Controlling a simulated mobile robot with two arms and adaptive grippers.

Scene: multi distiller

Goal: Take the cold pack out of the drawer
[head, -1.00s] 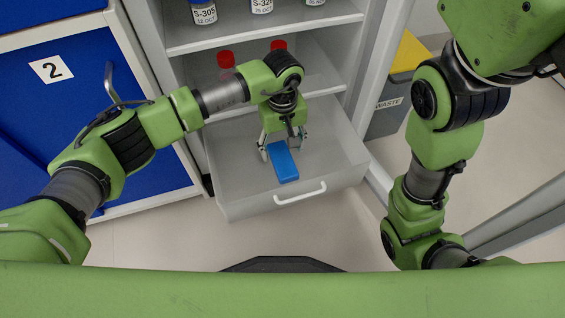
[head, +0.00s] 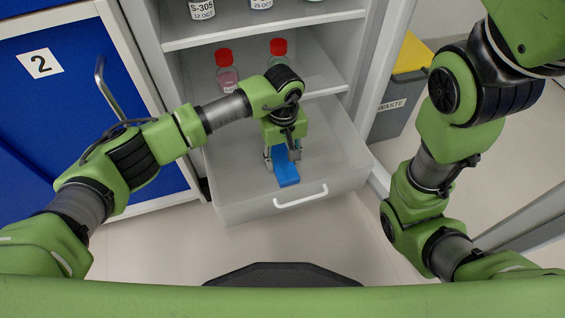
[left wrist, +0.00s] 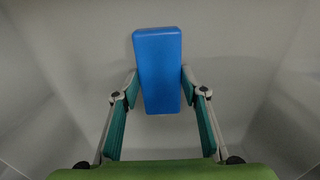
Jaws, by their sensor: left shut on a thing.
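The cold pack (head: 286,172) is a blue block in the open drawer (head: 233,207) of the grey cabinet. It also shows in the left wrist view (left wrist: 158,68), with the drawer's grey walls around it. My left gripper (head: 282,160) reaches down over the drawer and is shut on the cold pack. In the left wrist view its two fingers (left wrist: 159,88) press on the pack's long sides near its lower half. Whether the pack touches the drawer floor is hard to tell. My right gripper is not in view; only the right arm shows.
Two red-capped bottles (head: 226,70) stand on the shelf behind the drawer, close to my left arm. More labelled bottles (head: 202,9) stand on the shelf above. A grey waste bin with a yellow lid (head: 408,55) stands at the right. A blue cabinet door (head: 60,100) is at the left.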

